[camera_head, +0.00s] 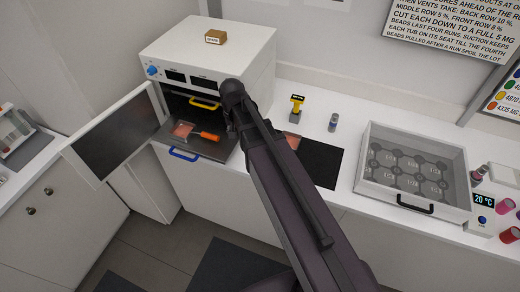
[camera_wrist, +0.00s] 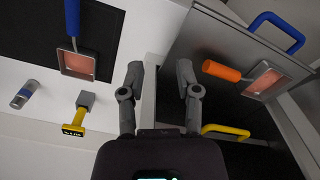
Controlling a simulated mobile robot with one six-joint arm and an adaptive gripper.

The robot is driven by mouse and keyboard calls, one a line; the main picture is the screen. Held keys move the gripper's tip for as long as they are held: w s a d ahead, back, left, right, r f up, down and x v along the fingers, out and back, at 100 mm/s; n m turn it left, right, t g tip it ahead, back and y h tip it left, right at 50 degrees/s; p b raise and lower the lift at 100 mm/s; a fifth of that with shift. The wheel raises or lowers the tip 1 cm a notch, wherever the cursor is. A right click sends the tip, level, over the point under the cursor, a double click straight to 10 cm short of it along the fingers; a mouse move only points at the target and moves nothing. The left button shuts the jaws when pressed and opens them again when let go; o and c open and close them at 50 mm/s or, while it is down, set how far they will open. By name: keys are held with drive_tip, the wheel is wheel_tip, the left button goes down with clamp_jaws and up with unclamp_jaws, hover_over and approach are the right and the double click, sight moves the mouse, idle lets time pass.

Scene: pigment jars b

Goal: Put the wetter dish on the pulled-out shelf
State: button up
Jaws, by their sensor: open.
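The pulled-out shelf (camera_head: 222,151) is a dark metal tray with a blue handle, sticking out of the white oven; it also shows in the wrist view (camera_wrist: 192,60). On it lies a dish with an orange handle (camera_head: 183,129) and pinkish contents, seen also in the wrist view (camera_wrist: 264,81). A second dish, with a blue handle (camera_wrist: 76,64), lies on the black mat (camera_wrist: 112,32); my arm partly hides it in the head view. I cannot tell which dish is wetter. My gripper (camera_wrist: 158,78) is open and empty, above the gap between mat and shelf.
The oven door (camera_head: 115,135) stands open at the left. A shelf with a yellow handle (camera_head: 205,103) sits farther in. A yellow-headed device (camera_head: 297,105) and a small cylinder (camera_head: 333,122) stand on the counter behind the mat. A clear-topped box (camera_head: 455,160) stands right.

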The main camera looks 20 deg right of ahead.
drive_tip(key=s+d+n, duration=0.2)
drive_tip(key=s+d, duration=0.4)
drive_tip(key=s, duration=0.3)
drive_tip(key=shift+s+n, duration=0.3)
drive_tip(key=shift+s, duration=0.05)
idle(0.5)
